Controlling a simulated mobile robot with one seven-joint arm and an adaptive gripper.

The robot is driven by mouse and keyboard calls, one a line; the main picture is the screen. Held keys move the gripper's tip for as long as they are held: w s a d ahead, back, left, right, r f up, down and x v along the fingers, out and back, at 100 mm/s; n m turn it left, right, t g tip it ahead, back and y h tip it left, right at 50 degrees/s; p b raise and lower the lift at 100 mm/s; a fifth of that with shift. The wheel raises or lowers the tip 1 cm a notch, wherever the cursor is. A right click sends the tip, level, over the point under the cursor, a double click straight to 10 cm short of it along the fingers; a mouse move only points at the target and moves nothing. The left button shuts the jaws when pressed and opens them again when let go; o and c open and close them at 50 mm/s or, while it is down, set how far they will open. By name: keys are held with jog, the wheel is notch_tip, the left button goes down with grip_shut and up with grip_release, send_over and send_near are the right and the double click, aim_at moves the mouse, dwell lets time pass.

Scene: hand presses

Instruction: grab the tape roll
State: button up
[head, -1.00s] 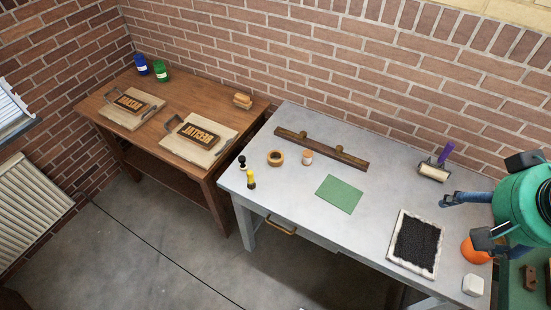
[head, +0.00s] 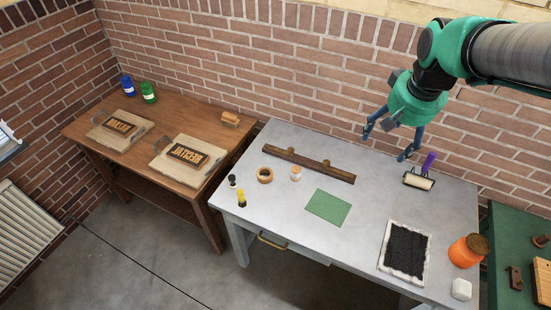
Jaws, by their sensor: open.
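The tape roll (head: 265,175) is a small tan-brown ring lying flat on the left part of the grey table (head: 300,235), just in front of the left end of a long wooden bar. My gripper (head: 387,145) is open and empty. It hangs above the back right of the table, well to the right of the tape roll. Its two blue fingers point downward, the right one in front of or near the brayer.
A wooden bar with knobs (head: 308,164) lies behind the roll. A small jar (head: 296,173), two stampers (head: 241,198) and a green sheet (head: 328,207) are near it. The brayer (head: 419,180), black inking tray (head: 405,250) and orange jar (head: 467,250) stand at right.

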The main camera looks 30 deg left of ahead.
jog(key=w+a+f+n+p, duration=0.1)
jog(key=w+a+f, duration=0.15)
jog(key=a, duration=0.25)
jog(key=w+a+f, duration=0.2)
jog(key=w+a, duration=0.1)
jog(key=a, duration=0.2)
jog(key=n+g+h+p, duration=0.1)
jog(key=n+g+p, duration=0.2)
jog(key=n+p, duration=0.1)
send_over(265, 176)
notch_tip(265, 176, down, 27)
jog(key=shift+f, duration=0.15)
jog(key=shift+f, duration=4.25)
jog(key=shift+f, duration=0.1)
jog(key=shift+f+p, duration=0.35)
jog(key=shift+f, duration=2.15)
